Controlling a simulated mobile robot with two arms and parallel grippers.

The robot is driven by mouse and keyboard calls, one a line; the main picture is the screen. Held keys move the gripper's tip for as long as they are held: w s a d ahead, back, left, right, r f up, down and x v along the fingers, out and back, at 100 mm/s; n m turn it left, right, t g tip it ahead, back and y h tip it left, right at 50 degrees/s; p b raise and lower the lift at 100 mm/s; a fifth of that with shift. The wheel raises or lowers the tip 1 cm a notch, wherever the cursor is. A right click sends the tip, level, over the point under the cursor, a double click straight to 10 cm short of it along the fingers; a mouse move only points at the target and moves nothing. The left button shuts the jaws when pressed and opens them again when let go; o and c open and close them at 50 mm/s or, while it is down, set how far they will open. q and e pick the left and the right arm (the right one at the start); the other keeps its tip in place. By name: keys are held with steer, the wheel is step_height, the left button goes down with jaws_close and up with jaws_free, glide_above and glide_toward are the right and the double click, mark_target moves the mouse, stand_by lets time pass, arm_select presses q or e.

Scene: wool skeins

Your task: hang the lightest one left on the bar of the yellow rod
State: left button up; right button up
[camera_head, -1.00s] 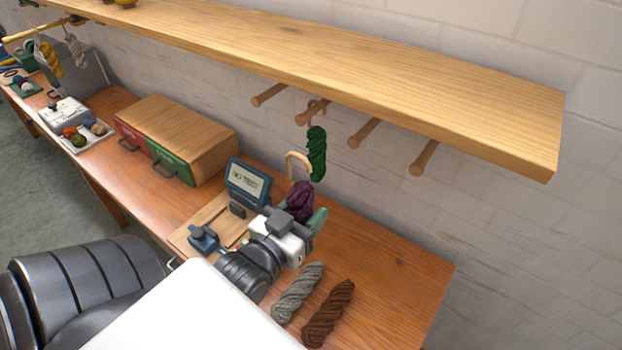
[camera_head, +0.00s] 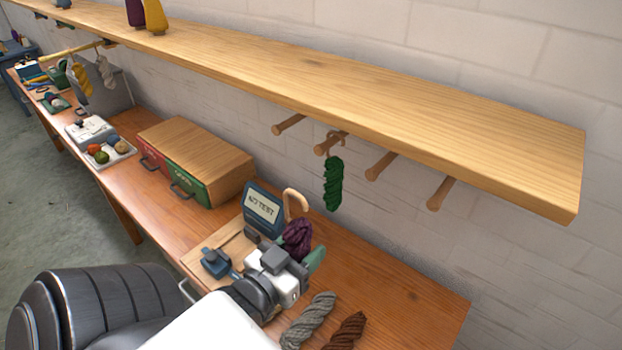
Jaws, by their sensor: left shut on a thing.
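My left gripper (camera_head: 301,250) is shut on the purple skein (camera_head: 297,236), above the bench beside the scale. A curved wooden hook (camera_head: 296,203) rises from the top of this skein. The yellow rod (camera_head: 62,52) is at the far upper left, with a yellow skein (camera_head: 82,78) and a pale grey skein (camera_head: 105,70) hanging from it. A grey skein (camera_head: 308,320) and a brown skein (camera_head: 346,332) lie on the bench at the front. A green skein (camera_head: 333,184) hangs from a wooden peg under the shelf. My right gripper is out of view.
A scale display (camera_head: 263,207) stands left of the held skein. A wooden drawer box (camera_head: 205,150) with red and green fronts and a tray of balls (camera_head: 122,155) sit farther left on the bench (camera_head: 400,290). A long shelf (camera_head: 400,98) overhangs the back.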

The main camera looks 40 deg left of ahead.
arm_select(q)
steer(key=s+p, duration=0.1)
steer(key=s, duration=0.1)
steer(key=shift+s+r, duration=0.1)
steer(key=shift+s, duration=0.25)
steer(key=s+p, duration=0.6)
steer(key=s, duration=0.2)
steer(key=shift+s+d, duration=0.2)
steer(key=shift+d, duration=0.1)
